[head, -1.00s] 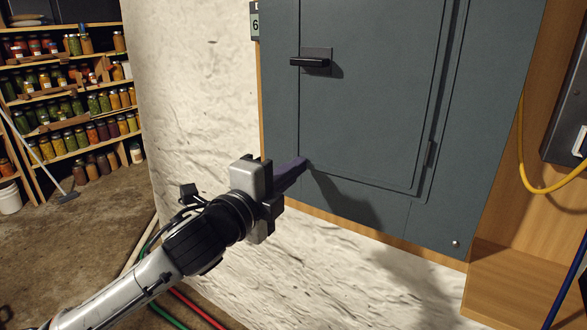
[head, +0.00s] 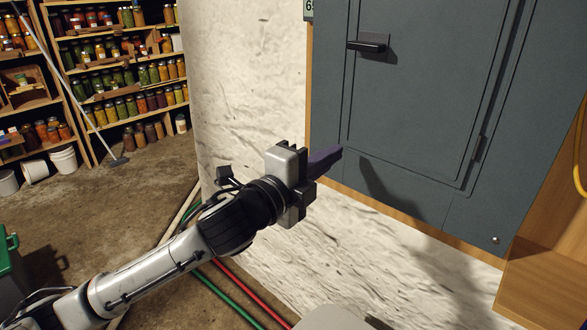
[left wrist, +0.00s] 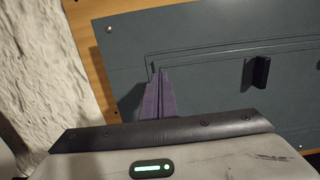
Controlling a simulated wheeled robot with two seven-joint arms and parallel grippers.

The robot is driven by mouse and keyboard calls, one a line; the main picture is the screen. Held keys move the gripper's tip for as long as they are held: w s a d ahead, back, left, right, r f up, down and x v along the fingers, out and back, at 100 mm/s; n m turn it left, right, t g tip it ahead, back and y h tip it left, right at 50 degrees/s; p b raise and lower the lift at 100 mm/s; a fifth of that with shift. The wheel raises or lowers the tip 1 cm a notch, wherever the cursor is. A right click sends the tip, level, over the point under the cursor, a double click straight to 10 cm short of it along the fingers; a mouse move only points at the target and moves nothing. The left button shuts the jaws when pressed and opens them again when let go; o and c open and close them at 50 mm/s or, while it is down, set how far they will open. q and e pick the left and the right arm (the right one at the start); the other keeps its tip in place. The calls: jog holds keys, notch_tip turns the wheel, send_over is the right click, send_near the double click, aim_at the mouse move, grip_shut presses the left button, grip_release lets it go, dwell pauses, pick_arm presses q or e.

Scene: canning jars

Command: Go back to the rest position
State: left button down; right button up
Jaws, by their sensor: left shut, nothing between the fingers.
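My left gripper (head: 328,160) is in the middle of the head view, with its purple fingers shut and empty. The fingers point right, toward the lower left part of a grey metal cabinet (head: 425,120). The cabinet's door appears closed, with a black handle (head: 369,46) at its upper left. In the left wrist view the shut fingers (left wrist: 159,95) show in front of the cabinet (left wrist: 215,60), with the handle (left wrist: 258,71) to their right. I cannot tell whether the fingertips touch the cabinet. My right gripper is not in view.
Shelves of jars (head: 120,75) stand at the back left, with a broom (head: 118,160) and a white bucket (head: 64,162). A green bin (head: 10,265) is at the left edge. A red hose (head: 250,290) and a green hose (head: 225,295) lie along the rough white wall (head: 250,100).

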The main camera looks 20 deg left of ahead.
pick_arm(q)
jog(key=b+v, duration=0.2)
jog(key=v, duration=0.8)
jog(key=s+f+n+g+y, duration=0.15)
jog(key=f+n, duration=0.25)
jog(key=f, duration=0.5)
jog(key=s+f+n+g, duration=0.2)
jog(key=f+n, duration=0.1)
jog(key=f, duration=0.5)
jog(key=s+f+n+g, duration=0.1)
jog(key=f+n, duration=0.3)
jog(key=f, duration=0.5)
jog(key=s+f+n+g+y, duration=0.1)
jog(key=s+f+n+g, duration=0.3)
jog(key=s+f, duration=1.2)
notch_tip(320, 180, down, 3)
jog(key=d+n, duration=0.1)
jog(key=n, duration=0.3)
jog(key=shift+s+r+p, duration=0.2)
jog(key=shift+s+p, duration=0.1)
jog(key=shift+y, duration=0.25)
